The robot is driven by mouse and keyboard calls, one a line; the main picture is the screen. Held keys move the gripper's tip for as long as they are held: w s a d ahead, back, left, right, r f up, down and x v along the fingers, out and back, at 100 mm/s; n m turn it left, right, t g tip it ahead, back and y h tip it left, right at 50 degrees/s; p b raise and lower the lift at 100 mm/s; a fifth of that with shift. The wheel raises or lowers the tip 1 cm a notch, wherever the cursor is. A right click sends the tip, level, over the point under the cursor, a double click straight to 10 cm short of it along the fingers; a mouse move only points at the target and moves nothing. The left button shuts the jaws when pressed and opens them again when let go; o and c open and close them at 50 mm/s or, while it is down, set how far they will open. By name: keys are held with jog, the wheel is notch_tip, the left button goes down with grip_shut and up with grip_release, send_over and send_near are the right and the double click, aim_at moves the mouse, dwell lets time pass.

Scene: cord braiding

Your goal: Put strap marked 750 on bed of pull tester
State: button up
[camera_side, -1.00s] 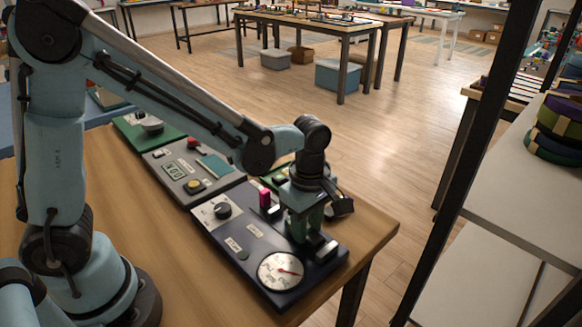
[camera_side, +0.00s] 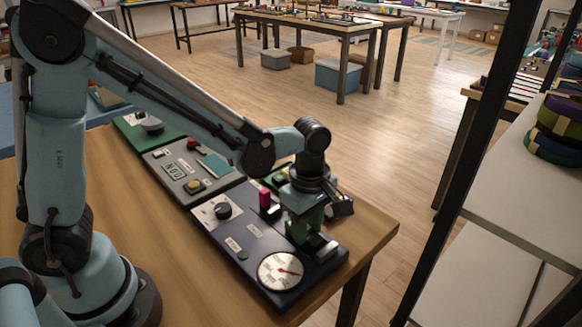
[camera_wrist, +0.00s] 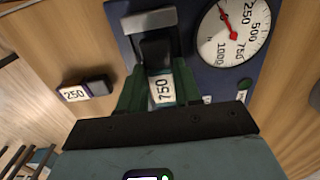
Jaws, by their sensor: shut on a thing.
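The strap marked 750 (camera_wrist: 165,90) is between my green fingers in the wrist view, its white label facing the camera. A dark piece beyond the label looks like the rest of the strap. My gripper (camera_wrist: 160,76) is shut on it; in the side view my gripper (camera_side: 306,232) is over the right end of the pull tester. The pull tester is a dark blue panel (camera_side: 230,225) with a round dial (camera_side: 281,271); the dial also shows in the wrist view (camera_wrist: 233,32). A grey bracket (camera_wrist: 148,18) stands just beyond the strap. I cannot tell whether the strap touches the bed.
A strap marked 250 (camera_wrist: 86,91) lies on the wooden table left of the tester in the wrist view. A magenta upright piece (camera_side: 265,198) and a black knob (camera_side: 222,210) stand on the panel. A grey panel (camera_side: 190,172) adjoins it. A shelf (camera_side: 500,200) stands at right.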

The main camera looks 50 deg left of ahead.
jog(key=shift+f, duration=0.15)
jog(key=o, duration=1.1)
jog(key=shift+o, duration=0.2)
notch_tip(320, 180, up, 11)
dwell(0.5)
jog(key=s+a+m+t, duration=0.6)
jog(key=a+m, duration=0.4)
jog(key=m, duration=0.8)
jog(key=shift+a+f+t, duration=0.2)
jog(key=shift+t, duration=0.4)
